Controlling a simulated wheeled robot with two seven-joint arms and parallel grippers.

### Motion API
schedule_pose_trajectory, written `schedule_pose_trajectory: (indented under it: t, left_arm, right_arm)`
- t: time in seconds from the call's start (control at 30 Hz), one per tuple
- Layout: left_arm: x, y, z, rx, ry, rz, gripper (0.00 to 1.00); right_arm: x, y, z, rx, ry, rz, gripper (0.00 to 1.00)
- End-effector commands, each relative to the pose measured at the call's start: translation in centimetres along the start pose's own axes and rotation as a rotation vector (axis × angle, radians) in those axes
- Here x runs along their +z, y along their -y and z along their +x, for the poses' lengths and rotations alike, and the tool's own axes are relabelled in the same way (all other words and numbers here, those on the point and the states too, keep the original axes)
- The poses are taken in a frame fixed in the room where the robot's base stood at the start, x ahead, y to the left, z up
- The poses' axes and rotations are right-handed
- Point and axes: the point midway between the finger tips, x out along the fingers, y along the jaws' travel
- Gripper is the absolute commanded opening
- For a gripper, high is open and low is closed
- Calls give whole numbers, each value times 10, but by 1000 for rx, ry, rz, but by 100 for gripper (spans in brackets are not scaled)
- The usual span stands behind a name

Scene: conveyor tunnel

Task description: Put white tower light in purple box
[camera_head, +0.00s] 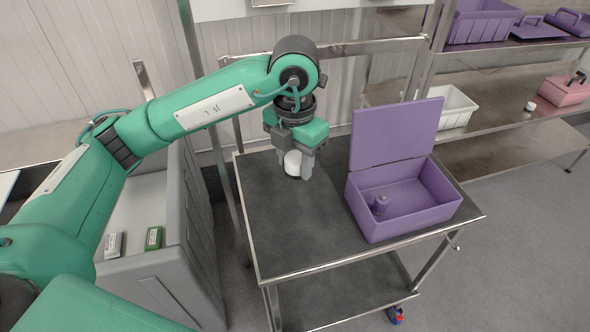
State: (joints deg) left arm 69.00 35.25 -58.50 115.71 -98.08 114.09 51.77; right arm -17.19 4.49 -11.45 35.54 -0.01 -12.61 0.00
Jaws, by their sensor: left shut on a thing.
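The white tower light (293,162) is a small white cylinder with a dark base, near the back left of the dark cart top. My left gripper (295,166) points down over it and is shut on it, one finger on each side. I cannot tell whether its base touches the cart. The purple box (405,222) stands to the right on the same cart, its lid (397,133) raised at the back. My right gripper is out of view.
The cart top (285,235) is clear in front of the gripper. A grey bin (165,270) at the left holds a couple of small items. A white crate (457,108) and a pink box (566,90) sit on the shelf at right.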

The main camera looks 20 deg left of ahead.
Motion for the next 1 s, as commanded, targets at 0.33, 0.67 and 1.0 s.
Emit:
schedule_pose_trajectory:
  t: [0.33,0.67,1.0]
  left_arm:
    - [0,0,0,0,0,-1,19]
    - [0,-2,3,0,0,93,1]
    - [-2,-15,22,1,-1,667,1]
  right_arm:
    - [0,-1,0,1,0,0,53]
    - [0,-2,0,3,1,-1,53]
    - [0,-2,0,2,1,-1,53]
